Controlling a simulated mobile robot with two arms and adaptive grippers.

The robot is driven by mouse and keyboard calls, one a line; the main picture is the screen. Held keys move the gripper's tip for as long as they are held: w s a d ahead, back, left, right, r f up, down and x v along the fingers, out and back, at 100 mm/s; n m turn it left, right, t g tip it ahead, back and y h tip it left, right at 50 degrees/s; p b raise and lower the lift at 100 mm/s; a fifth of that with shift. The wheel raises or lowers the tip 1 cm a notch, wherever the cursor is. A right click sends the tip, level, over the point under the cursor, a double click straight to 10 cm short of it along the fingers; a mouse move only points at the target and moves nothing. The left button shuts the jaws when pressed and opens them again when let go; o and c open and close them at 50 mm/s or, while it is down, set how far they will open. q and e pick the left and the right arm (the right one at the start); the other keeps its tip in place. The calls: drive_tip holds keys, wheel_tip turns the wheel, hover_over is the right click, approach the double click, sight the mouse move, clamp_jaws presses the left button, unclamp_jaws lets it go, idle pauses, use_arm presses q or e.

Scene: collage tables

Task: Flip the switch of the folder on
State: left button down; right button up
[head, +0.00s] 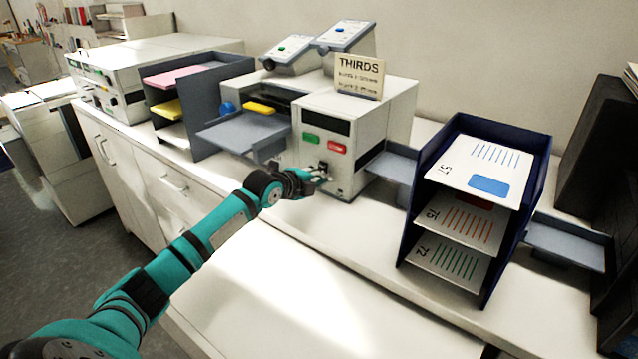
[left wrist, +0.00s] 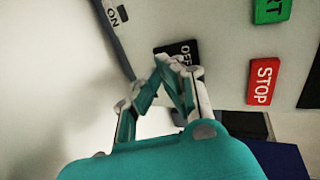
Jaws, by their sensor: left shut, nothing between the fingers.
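The folder (head: 385,115) is a white box on the counter with a THIRDS sign on top. Its front has a green button (head: 310,137), a red STOP button (head: 336,147) and a small dark switch (head: 322,167) low down. My left gripper (head: 322,178) is shut and empty, with its fingertips at the switch. In the left wrist view the closed fingertips (left wrist: 172,62) overlap a black plate marked OFF (left wrist: 188,48), partly hiding it; I cannot tell whether they touch. An ON label (left wrist: 112,14) shows at the upper left. My right gripper is out of view.
A grey feed tray (head: 243,132) juts out left of the folder. A dark blue rack (head: 411,215) with printed sheets stands to the right. Another rack (head: 205,90) holds pink and yellow paper.

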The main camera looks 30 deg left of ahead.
use_arm(q)
drive_tip(key=shift+w+f+t+b, duration=0.2)
drive_tip(key=shift+f+t+b, duration=0.1)
drive_tip(key=shift+f+b, duration=0.15)
drive_tip(key=shift+r+p, duration=0.3)
drive_tip(key=shift+p, duration=0.05)
drive_tip(key=shift+r+p, duration=0.65)
drive_tip(key=shift+r, duration=0.25)
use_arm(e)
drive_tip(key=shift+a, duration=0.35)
